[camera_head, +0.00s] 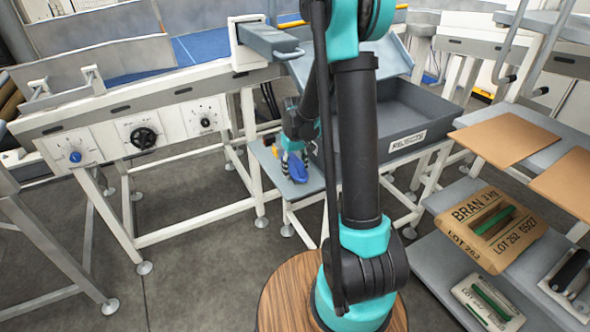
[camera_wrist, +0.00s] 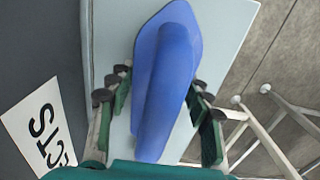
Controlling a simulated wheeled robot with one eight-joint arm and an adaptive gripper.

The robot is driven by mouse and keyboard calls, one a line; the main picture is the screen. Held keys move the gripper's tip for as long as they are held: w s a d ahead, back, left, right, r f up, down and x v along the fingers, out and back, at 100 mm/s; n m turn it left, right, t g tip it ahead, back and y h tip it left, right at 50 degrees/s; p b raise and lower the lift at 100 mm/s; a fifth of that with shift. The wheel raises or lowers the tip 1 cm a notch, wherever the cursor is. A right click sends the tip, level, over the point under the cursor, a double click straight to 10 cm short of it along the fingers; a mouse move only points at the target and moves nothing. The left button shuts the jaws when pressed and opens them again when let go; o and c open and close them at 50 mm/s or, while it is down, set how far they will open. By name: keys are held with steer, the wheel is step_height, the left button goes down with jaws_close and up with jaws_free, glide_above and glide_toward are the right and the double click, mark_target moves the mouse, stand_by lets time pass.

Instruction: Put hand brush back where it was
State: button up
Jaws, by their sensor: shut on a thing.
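The blue hand brush (camera_wrist: 165,85) lies lengthwise between the fingers of my gripper (camera_wrist: 160,88) in the wrist view, its broad end pointing away. The green fingers with dark joints are shut on it from both sides. In the head view the brush (camera_head: 298,168) shows as a small blue shape below my gripper (camera_head: 292,155), over the small grey side shelf (camera_head: 262,160) left of the rejects bin. The pale shelf surface (camera_wrist: 112,25) is beneath it in the wrist view. I cannot tell whether the brush touches the shelf. Its bristles are hidden.
The grey bin labelled REJECTS (camera_head: 408,140) stands right beside the shelf. A conveyor frame with knobs (camera_head: 143,138) is at left. At right, a rack (camera_head: 430,200) holds cardboard and a BRAN sack (camera_head: 490,228). Part of my arm hides the middle.

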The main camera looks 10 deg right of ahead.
mark_target(295, 157)
steer(key=shift+f, duration=0.1)
steer(key=o, duration=1.1)
step_height(295, 157, up, 8)
steer(key=shift+f, duration=0.25)
steer(key=s+d+m+t, duration=0.1)
steer(key=s, duration=0.6)
steer(key=s+d+f+m+t, duration=0.1)
steer(key=s, duration=0.6)
steer(key=s+d+m+t, duration=0.1)
steer(key=s+d+t, duration=0.1)
steer(key=s, duration=0.6)
steer(key=shift+f+m, duration=0.25)
steer(key=shift+m, duration=0.05)
